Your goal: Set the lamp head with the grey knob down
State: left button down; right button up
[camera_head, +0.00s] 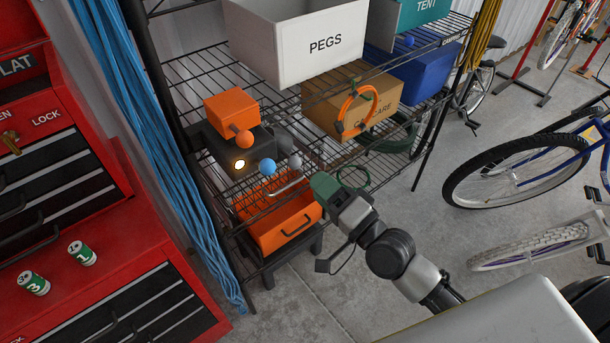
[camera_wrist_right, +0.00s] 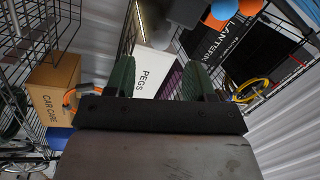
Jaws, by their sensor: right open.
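A grey knob (camera_head: 295,161) shows on the wire shelf, right of a blue knob (camera_head: 267,167). I cannot clearly make out the lamp head it belongs to. An orange lamp head (camera_head: 232,107) with an orange knob (camera_head: 244,139) sits above a dark box with a lit lamp (camera_head: 239,163). In the right wrist view a dark grey piece (camera_wrist_right: 187,11) shows at the top, beside the blue knob (camera_wrist_right: 217,19). My right gripper (camera_head: 318,186) is below and right of the grey knob; its green fingers (camera_wrist_right: 160,70) are open with nothing held between them. My left gripper is out of view.
An orange bin (camera_head: 283,222) stands below the shelf knobs. A white PEGS box (camera_head: 305,45) and a CAR CARE carton (camera_head: 345,110) with an orange hose (camera_head: 355,108) are close by. A red tool chest (camera_head: 80,270) is at left; bicycles (camera_head: 540,165) stand at right.

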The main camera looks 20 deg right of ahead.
jog(key=shift+v, duration=1.45)
jog(key=s+d+f+n+g+h, duration=0.1)
jog(key=d+f+g+h, duration=0.1)
jog(key=f, duration=1)
jog(key=s+d+f+n+g+h, duration=0.2)
jog(key=f+g, duration=0.1)
jog(key=f, duration=0.8)
jog(key=s+d+f+n+g+h, duration=0.1)
jog(key=d+f+g+h, duration=0.15)
jog(key=f, duration=0.95)
jog(key=s+f+n+g+h, duration=0.1)
jog(key=s+f+n+g, duration=0.35)
jog(key=s+f, duration=0.9)
jog(key=s+a+f+n+g, duration=0.1)
jog(key=s+f+n+g, duration=0.2)
jog(key=s, duration=1.3)
notch_tip(320, 180, down, 4)
jog(key=shift+f+g+h, duration=0.25)
jog(key=shift+g+h, duration=0.2)
jog(key=shift+g, duration=0.65)
jog(key=shift+a, duration=0.1)
